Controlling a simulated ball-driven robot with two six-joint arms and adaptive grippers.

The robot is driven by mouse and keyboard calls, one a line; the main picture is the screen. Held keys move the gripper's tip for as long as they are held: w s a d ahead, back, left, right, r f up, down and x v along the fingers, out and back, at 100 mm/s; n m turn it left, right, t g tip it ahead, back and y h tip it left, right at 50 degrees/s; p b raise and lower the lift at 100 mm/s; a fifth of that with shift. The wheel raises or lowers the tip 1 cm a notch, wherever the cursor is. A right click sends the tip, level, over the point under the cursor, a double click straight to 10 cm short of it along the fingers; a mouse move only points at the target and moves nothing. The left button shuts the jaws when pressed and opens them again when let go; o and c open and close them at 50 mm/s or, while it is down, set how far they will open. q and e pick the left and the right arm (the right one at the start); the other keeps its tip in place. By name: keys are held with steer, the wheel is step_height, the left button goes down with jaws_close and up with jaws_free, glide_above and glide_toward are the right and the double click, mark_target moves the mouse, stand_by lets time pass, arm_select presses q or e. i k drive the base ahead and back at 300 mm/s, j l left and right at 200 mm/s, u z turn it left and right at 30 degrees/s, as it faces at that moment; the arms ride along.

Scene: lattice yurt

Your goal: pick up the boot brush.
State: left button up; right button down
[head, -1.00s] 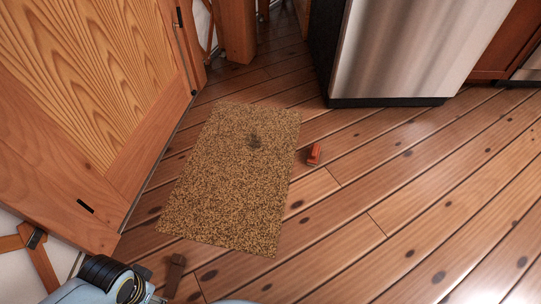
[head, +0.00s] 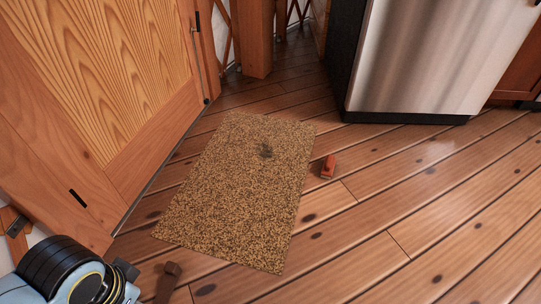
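Two small objects on the plank floor could be the boot brush, and I cannot tell for sure which is. A small orange-red block-like object (head: 328,167) lies just right of the speckled mat (head: 235,200), apart from it. A brown object (head: 167,283) with a wider head and a narrow body lies below the mat's near edge, close to my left arm at the lower left. Its lower end runs to the picture's bottom edge. Neither gripper shows; only links of my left arm are in view.
A wooden door (head: 110,90) stands along the left. A steel-fronted appliance (head: 425,60) stands at the upper right, with a wooden post (head: 254,40) at the back. The floor at right is clear.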

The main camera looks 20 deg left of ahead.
mark_target(329, 165)
steer(key=i+j+z, duration=0.35)
steer(key=i, duration=0.2)
steer(key=i+j+z, duration=0.75)
steer(key=i+j, duration=0.15)
steer(key=j, duration=0.35)
